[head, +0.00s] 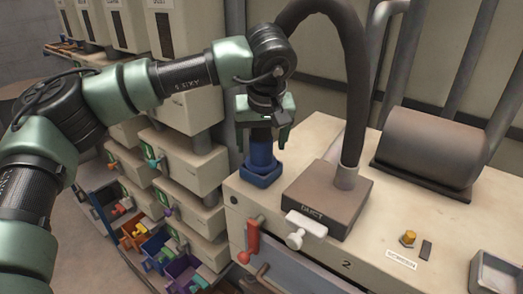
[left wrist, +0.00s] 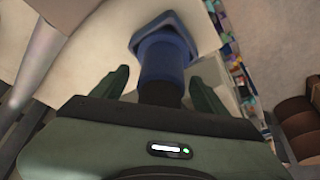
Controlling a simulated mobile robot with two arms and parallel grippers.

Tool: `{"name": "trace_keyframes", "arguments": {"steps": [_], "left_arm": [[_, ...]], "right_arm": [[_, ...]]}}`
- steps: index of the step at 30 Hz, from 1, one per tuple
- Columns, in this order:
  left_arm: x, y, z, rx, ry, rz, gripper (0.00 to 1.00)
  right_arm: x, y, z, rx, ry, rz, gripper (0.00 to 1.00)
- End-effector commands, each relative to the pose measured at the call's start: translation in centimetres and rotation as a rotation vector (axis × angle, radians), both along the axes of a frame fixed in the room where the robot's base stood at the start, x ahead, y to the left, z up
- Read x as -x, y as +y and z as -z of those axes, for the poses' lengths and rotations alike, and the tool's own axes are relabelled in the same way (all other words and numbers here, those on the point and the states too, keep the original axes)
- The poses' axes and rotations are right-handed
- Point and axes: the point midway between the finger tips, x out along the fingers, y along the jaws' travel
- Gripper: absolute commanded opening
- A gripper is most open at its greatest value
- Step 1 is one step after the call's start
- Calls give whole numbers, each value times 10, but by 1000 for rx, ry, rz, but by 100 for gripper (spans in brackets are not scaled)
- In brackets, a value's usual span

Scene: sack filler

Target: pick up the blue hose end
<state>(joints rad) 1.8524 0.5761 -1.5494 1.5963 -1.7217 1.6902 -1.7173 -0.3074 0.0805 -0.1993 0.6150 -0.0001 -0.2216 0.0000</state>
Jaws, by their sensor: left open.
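The blue hose end (head: 262,158) stands upright at the left corner of the cream machine top, with a wider blue foot at its bottom. It also shows in the left wrist view (left wrist: 165,58), between the two green fingers, with a dark part below it in the picture. My left gripper (head: 266,137) is open above and around the upper part of the hose end. In the left wrist view the left gripper's fingers (left wrist: 160,80) stand apart on either side, with gaps between them and the blue piece. My right gripper is not in view.
A brown box marked DUCT (head: 328,198) with a thick dark hose (head: 357,90) stands close right of the hose end. A red lever (head: 251,238) and a white handle (head: 305,228) are on the front. Cream bins with coloured parts (head: 165,245) stand left.

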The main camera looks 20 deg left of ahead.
Motion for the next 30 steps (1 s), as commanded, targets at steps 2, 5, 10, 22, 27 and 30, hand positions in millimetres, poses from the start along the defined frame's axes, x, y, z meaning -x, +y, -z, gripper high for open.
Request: {"name": "trace_keyframes", "arguments": {"steps": [2,5,10,22,27,30], "left_arm": [[0,0,2,0,0,0,74],[0,0,2,0,0,0,74],[0,0,2,0,0,0,43],[-1,0,1,0,-1,0,0],[-1,0,-6,1,-4,-1,0],[-1,0,-16,1,-4,-1,0]], "right_arm": [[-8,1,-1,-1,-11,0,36],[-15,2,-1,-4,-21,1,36],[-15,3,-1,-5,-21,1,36],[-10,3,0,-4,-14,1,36],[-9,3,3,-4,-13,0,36],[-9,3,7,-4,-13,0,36]]}}
